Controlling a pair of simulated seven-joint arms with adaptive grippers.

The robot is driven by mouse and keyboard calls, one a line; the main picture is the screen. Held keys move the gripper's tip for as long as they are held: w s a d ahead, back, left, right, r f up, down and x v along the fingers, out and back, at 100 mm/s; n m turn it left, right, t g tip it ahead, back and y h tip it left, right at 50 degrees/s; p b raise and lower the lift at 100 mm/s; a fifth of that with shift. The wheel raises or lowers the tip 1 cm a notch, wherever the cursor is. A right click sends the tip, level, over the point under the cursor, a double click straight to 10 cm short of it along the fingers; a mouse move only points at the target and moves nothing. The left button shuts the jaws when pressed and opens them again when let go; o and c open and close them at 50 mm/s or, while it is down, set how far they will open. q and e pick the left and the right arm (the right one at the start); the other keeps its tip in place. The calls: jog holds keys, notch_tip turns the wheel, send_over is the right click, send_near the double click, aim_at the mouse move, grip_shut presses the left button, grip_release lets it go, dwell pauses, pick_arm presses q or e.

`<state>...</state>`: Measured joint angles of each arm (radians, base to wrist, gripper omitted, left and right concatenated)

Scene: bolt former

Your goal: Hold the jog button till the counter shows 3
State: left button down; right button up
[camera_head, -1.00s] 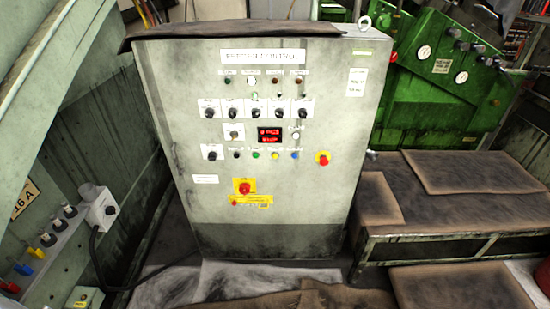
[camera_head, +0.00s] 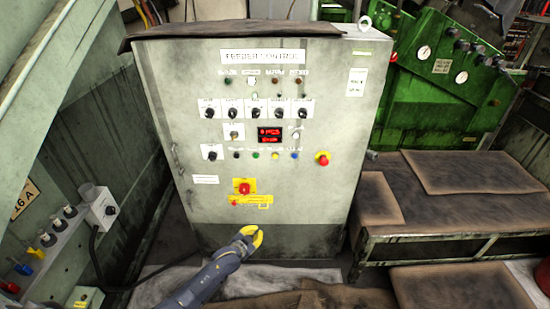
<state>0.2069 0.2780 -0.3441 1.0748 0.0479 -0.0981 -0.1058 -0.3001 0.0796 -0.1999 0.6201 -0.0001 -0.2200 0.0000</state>
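The feeder control cabinet (camera_head: 310,205) stands upright in the middle of the view. Its red digital counter (camera_head: 270,135) is lit, but the digits are too small to read. Below the counter is a row of small buttons: black, green (camera_head: 256,155), yellow (camera_head: 275,155) and blue (camera_head: 294,155). Their labels are too small to read, so I cannot tell which one is the jog button. My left gripper (camera_head: 254,236) has yellow fingers and is in front of the lower part of the cabinet, below the buttons and apart from them. Whether its fingers are open is unclear. My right gripper is not in view.
A red emergency stop (camera_head: 322,158) sits right of the buttons, and a red switch on a yellow plate (camera_head: 244,187) lies below them. A cardboard-topped bench (camera_head: 430,235) stands at the right, a green machine (camera_head: 440,95) behind it. A socket panel (camera_head: 60,235) is at the left.

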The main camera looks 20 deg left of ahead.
aim_at(275, 156)
pick_arm(q)
jog(key=w+d+r+m+t+h, duration=0.1)
jog(key=w+d+r, duration=0.1)
jog(key=r, duration=0.7)
jog(key=w+d+r+m+t+h, duration=0.2)
jog(key=w+d+r, duration=0.1)
jog(key=r, duration=0.6)
jog(key=w+d+r+m+t+h, duration=0.1)
jog(key=w+d+r+t+h, duration=0.1)
jog(key=r, duration=0.8)
jog(key=shift+w+d+m, duration=0.25)
jog(key=shift+d+m, duration=0.05)
jog(key=shift+d, duration=0.35)
jog(key=shift+w+a, duration=0.4)
jog(key=shift+w, duration=1)
jog(key=shift+w+a, duration=0.45)
jog(key=shift+w, duration=0.95)
jog(key=shift+w+a, duration=0.4)
jog(key=shift+w, duration=1)
